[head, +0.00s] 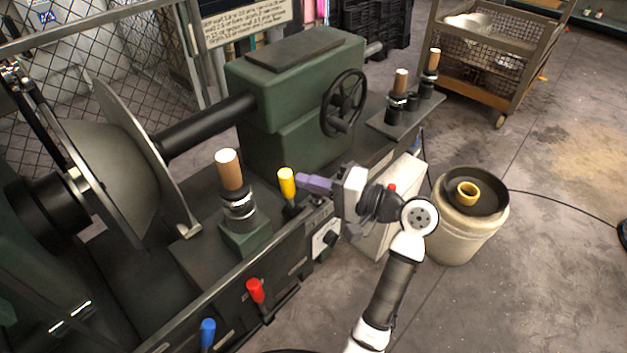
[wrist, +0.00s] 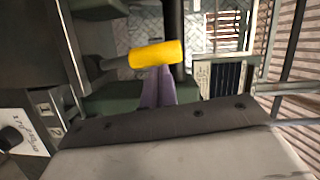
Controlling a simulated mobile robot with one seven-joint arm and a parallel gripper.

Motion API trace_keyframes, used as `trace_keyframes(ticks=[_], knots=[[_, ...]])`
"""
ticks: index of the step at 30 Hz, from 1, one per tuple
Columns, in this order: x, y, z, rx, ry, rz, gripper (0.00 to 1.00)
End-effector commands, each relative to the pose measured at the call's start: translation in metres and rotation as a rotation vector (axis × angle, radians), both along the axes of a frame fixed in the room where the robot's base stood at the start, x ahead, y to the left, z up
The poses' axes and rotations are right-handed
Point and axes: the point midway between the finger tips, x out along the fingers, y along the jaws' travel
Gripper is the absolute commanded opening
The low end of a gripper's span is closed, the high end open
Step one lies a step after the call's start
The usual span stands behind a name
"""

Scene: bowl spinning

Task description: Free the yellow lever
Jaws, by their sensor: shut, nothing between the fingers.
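The yellow lever (head: 287,182) stands upright on the front ledge of the green lathe, just right of a wooden-handled tool post. In the wrist view its yellow grip (wrist: 156,54) lies across the picture on a dark shaft. My gripper (head: 302,181) has purple fingers and reaches in from the right, with its tips close beside the yellow grip. In the wrist view the fingers (wrist: 158,84) are together and end at the lower edge of the grip. I cannot tell whether they touch it. Nothing is between the fingers.
A red lever (head: 255,290) and a blue lever (head: 208,332) are on the lathe's front. The wooden-handled post (head: 229,170) and a large metal disc (head: 145,160) stand left. A black handwheel (head: 344,102) is behind. A bucket (head: 468,225) stands right on open floor.

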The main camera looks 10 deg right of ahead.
Motion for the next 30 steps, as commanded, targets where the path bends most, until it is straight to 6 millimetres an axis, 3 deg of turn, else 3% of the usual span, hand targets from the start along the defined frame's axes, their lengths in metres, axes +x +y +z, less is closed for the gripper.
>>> trace_keyframes(ticks=[6, 20, 25, 30], knots=[[-0.017, 0.024, 0.002, -0.168, -0.122, 0.005, 0.00], [-0.020, 0.027, 0.000, -0.165, -0.120, 0.003, 0.00], [-0.028, 0.016, 0.001, -0.165, -0.121, 0.000, 0.00], [-0.048, -0.013, 0.004, -0.166, -0.122, -0.003, 0.00]])
